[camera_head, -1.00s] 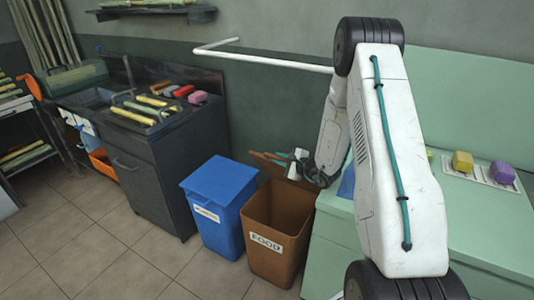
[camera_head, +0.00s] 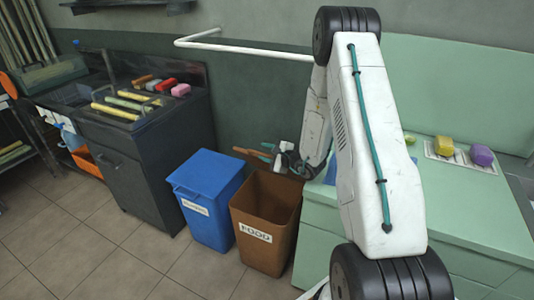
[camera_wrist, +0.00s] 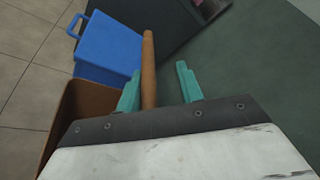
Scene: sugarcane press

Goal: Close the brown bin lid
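The brown bin (camera_head: 262,238) labelled FOOD stands on the floor with its top open. My gripper (camera_wrist: 158,72) is open. In the head view my gripper (camera_head: 277,150) is above the bin's back edge, partly hidden by my arm.
A blue bin (camera_head: 207,200) with its lid down stands left of the brown bin. A dark sink cabinet (camera_head: 130,175) is further left. A green counter (camera_head: 325,240) is close on the right. A white rail (camera_head: 245,46) runs along the wall behind.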

